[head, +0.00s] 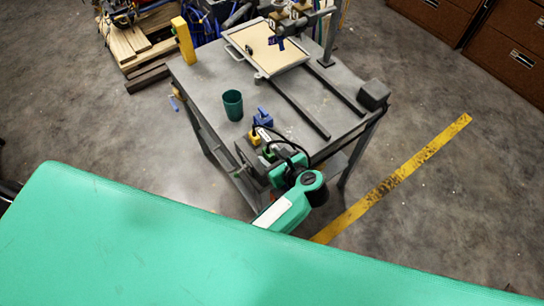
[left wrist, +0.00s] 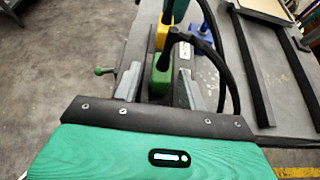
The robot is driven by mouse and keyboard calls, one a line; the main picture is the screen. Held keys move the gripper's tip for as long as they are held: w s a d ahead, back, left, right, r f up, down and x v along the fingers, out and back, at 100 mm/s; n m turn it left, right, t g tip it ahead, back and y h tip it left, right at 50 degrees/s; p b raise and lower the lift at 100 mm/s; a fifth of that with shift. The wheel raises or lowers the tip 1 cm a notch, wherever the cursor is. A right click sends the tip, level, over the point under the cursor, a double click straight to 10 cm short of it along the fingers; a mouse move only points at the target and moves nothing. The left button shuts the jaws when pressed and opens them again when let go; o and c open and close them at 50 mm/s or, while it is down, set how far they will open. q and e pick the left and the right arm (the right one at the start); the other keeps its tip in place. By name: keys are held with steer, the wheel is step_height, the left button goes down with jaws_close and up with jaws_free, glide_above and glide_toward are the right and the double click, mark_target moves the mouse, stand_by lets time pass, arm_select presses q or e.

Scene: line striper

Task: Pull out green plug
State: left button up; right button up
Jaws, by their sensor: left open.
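The green plug (left wrist: 162,80) shows in the left wrist view between the two grey fingers of my left gripper (left wrist: 159,78), with a black cable rising from its top. The fingers stand apart on either side of it; I cannot tell if either touches it. In the head view the green plug (head: 269,154) is partly hidden behind the cables and my left gripper (head: 272,164). Beyond it stand a yellow plug (left wrist: 162,36) and a blue plug (left wrist: 203,22), each also with a cable. My right gripper is not in view.
The plugs are at the near edge of a grey metal cart (head: 205,85). A dark green cup (head: 233,105) stands left of them. Two dark rails (head: 300,108) and a framed board (head: 275,55) lie farther back. A dark grey box (head: 373,95) sits at the right corner.

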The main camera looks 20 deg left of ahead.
arm_select(q)
jaws_close()
steer(key=shift+r, duration=0.55)
steer(key=shift+r, duration=0.1)
steer(key=shift+r, duration=0.15)
